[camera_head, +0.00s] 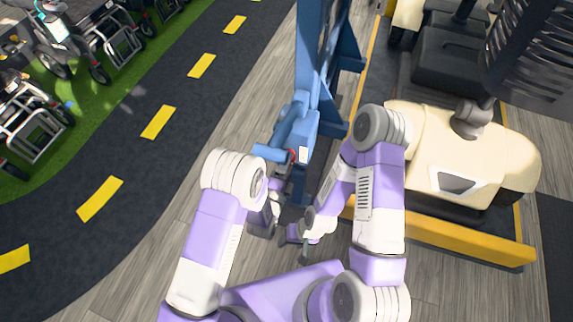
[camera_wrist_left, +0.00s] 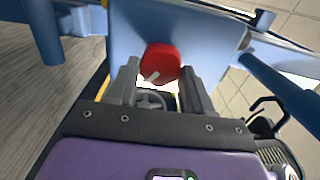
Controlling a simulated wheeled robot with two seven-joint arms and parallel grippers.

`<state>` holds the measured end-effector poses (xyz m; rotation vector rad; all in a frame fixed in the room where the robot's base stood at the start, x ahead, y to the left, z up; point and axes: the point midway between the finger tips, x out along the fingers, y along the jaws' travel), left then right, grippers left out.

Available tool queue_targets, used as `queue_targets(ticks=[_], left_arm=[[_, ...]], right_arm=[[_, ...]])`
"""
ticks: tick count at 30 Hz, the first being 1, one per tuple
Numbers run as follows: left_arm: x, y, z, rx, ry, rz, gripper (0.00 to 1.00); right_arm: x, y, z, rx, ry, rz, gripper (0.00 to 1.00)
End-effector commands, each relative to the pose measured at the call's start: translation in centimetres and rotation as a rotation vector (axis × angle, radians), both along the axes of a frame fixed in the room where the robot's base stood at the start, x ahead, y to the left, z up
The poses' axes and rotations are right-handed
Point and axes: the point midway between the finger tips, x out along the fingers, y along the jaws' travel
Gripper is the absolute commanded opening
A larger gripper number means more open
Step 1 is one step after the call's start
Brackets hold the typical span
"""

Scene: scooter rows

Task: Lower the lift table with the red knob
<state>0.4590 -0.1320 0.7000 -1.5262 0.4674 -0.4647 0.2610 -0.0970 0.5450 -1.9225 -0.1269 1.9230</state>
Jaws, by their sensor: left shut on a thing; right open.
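The blue lift table (camera_head: 312,60) stands upright in the upper middle of the head view. Its red knob (camera_head: 291,155) sits low on the blue frame. In the left wrist view the red knob (camera_wrist_left: 161,62) has a white mark on its face and lies between the fingertips against the blue frame. My left gripper (camera_head: 285,168) is at the knob and shut on it; its fingers (camera_wrist_left: 160,80) flank the knob in the left wrist view. My right gripper (camera_head: 300,236) is open and empty, lower in the head view, apart from the lift table.
A cream and black vehicle (camera_head: 455,160) stands at the right, beside a yellow bar (camera_head: 460,242). A dark road (camera_head: 130,150) with yellow dashes runs at the left, with several scooters and wheeled frames (camera_head: 120,45) on green beyond. Wooden floor (camera_head: 215,105) lies clear between road and lift table.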

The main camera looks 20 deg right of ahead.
Motion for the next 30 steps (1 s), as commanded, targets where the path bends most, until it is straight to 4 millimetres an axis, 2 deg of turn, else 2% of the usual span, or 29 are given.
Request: queue_targets(ticks=[20, 21, 26, 30], left_arm=[[0.05, 0.11, -0.03, 0.054, -0.036, 0.003, 0.20], [0.05, 0.11, -0.03, 0.054, -0.036, 0.003, 0.53], [0.04, 0.08, -0.03, 0.053, -0.036, 0.002, 0.76], [0.02, 0.05, -0.03, 0.053, -0.036, 0.001, 0.76]], right_arm=[[0.00, 0.00, -0.02, 0.000, 0.000, 0.000, 0.59], [0.00, 0.00, -0.02, 0.000, 0.000, 0.000, 0.59], [0.00, 0.00, -0.03, 0.000, 0.000, 0.000, 0.59], [0.00, 0.00, -0.03, 0.000, 0.000, 0.000, 0.59]])
